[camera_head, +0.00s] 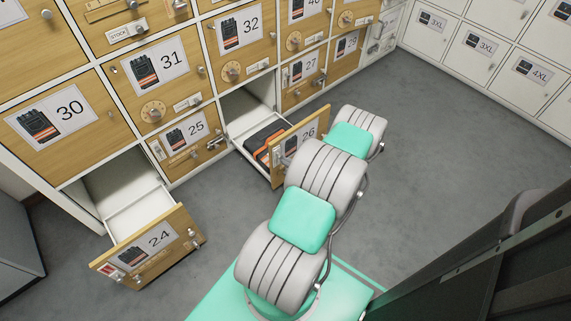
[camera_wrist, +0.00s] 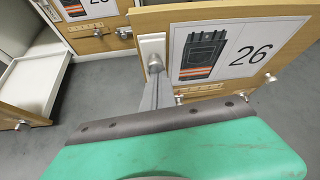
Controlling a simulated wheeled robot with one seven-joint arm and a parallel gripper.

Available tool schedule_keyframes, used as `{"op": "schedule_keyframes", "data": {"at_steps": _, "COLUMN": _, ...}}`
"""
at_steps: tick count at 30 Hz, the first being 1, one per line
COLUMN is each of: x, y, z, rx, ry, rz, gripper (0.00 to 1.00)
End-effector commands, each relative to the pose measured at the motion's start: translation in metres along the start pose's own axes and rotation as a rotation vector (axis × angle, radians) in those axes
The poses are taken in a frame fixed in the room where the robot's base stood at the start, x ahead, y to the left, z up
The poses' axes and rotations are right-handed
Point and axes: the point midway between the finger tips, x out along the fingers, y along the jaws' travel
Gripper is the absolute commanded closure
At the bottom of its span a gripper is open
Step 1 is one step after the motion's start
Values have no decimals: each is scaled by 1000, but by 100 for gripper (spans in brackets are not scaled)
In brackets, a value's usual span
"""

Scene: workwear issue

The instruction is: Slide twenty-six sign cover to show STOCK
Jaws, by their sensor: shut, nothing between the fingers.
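A bit of metal fitting (camera_wrist: 180,98) shows low on the front beside the fingers.
Drawer 24 (camera_head: 160,238) is also pulled out at the lower left, and looks empty. Closed wooden doors 25 (camera_head: 213,150), 27 (camera_head: 318,62), 30 (camera_head: 90,105) and 31 (camera_head: 190,55) surround the opening. White lockers (camera_head: 455,75) stand at right. Grey floor (camera_head: 400,130) there is clear.

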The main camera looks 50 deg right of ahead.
Motion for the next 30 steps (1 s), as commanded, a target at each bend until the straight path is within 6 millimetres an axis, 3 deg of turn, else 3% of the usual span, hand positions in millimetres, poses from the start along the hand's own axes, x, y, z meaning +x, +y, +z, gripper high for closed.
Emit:
{"op": "schedule_keyframes", "data": {"at_steps": 11, "x": 3, "y": 1, "z": 0, "rx": -1, "ry": -12, "rz": 4, "gripper": 100}}
{"op": "schedule_keyframes", "data": {"at_steps": 19, "x": 23, "y": 6, "z": -42, "rx": -3, "ry": -7, "rz": 10, "gripper": 100}}
{"op": "schedule_keyframes", "data": {"at_steps": 21, "x": -3, "y": 2, "z": -30, "rx": 0, "ry": -5, "rz": 5, "gripper": 100}}
{"op": "schedule_keyframes", "data": {"at_steps": 30, "x": -65, "y": 4, "z": -30, "rx": -4, "ry": -5, "rz": 10, "gripper": 100}}
